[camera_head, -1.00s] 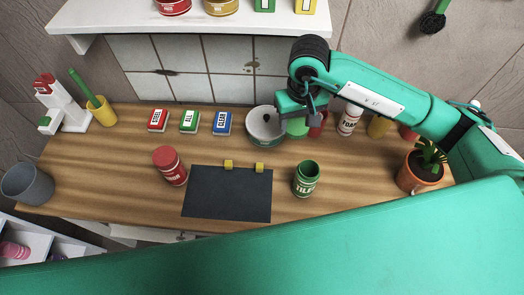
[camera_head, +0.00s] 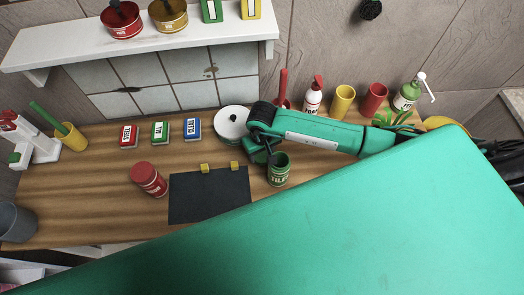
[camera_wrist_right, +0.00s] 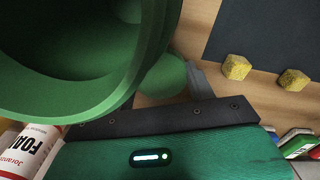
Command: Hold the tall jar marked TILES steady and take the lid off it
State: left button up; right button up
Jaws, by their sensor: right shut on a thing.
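The jar marked TILES (camera_head: 279,180) stands upright on the wooden counter, right of the dark mat. Its mouth is open and bare. In the wrist view its wide green rim (camera_wrist_right: 150,55) fills the upper left, close to the camera. My right gripper (camera_head: 262,157) is low beside the jar, at its back left. It is shut on the green lid (camera_wrist_right: 163,76), a disc beyond the rim with a grey finger at its right side. The arm hides the lid in the head view. My left gripper is out of view, and nothing visible holds the jar.
Left of the jar lie the dark mat (camera_head: 210,198), two yellow sponges (camera_head: 235,165) and a red jar (camera_head: 149,179). A white-lidded pot (camera_head: 232,122) stands behind my gripper. A foam bottle (camera_head: 313,96) and cups line the back. The counter's left part has free room.

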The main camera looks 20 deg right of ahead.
jog(key=shift+f, duration=0.35)
jog(key=shift+f, duration=0.2)
jog(key=o, duration=1.1)
jog(key=shift+r, duration=0.1)
